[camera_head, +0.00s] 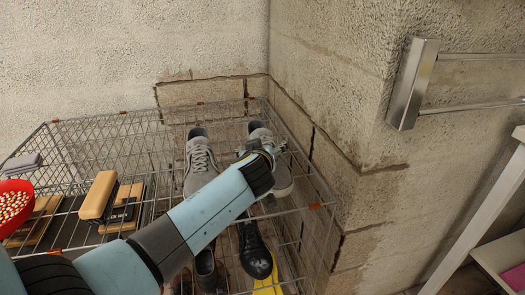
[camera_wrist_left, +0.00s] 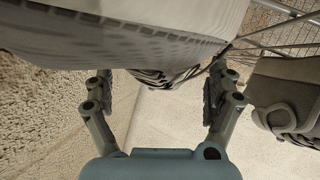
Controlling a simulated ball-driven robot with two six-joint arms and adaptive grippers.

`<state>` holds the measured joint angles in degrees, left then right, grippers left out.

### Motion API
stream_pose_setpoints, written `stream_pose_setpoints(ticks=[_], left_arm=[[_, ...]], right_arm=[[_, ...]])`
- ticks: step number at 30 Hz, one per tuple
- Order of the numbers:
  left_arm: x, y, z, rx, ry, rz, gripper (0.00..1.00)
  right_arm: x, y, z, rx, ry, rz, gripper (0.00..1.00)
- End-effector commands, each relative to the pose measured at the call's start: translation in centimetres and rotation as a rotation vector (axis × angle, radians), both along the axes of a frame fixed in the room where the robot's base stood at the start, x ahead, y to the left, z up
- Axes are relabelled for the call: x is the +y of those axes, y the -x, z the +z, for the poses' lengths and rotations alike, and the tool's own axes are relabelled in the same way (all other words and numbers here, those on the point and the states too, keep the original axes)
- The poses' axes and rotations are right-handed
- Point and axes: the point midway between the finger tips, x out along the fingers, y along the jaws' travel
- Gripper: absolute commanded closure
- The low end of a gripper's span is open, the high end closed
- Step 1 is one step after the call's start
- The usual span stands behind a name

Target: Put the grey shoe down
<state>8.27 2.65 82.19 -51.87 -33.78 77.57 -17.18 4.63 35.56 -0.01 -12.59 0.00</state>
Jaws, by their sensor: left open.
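Two grey lace-up shoes with pale soles rest on top of a wire rack (camera_head: 75,150). The left one (camera_head: 200,172) stands clear of my arm. The right one (camera_head: 283,182) is partly hidden behind my left gripper (camera_head: 263,148). In the left wrist view, a pale-soled shoe (camera_wrist_left: 130,45) fills the top, very close to the gripper. The open fingers of my left gripper (camera_wrist_left: 160,92) stand apart there, with no shoe clamped between them. Another grey shoe (camera_wrist_left: 290,95) shows at the right edge of that view. My right gripper is not in view.
A tan-handled brush (camera_head: 98,195) and a red bowl (camera_head: 14,205) are on the rack's left. Black shoes (camera_head: 254,250) and a yellow item (camera_head: 268,286) lie below. A concrete wall (camera_head: 340,190) stands close on the right, with a metal rail (camera_head: 412,85).

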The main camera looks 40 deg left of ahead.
Motion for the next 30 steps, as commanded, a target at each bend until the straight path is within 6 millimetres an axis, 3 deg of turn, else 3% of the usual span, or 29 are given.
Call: stream_pose_setpoints(ticks=[5, 19, 30], left_arm=[[-0.4, 0.7, 0.4, 0.0, 0.0, 0.0, 0.11], [-4.8, 8.4, 3.7, 0.001, 0.003, 0.0, 0.11], [-5.5, 9.8, 4.4, 0.0, -0.001, 0.0, 0.11]], right_arm=[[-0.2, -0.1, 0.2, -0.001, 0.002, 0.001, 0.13], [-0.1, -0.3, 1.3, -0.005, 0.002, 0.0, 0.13], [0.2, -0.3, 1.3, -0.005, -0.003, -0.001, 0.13]])
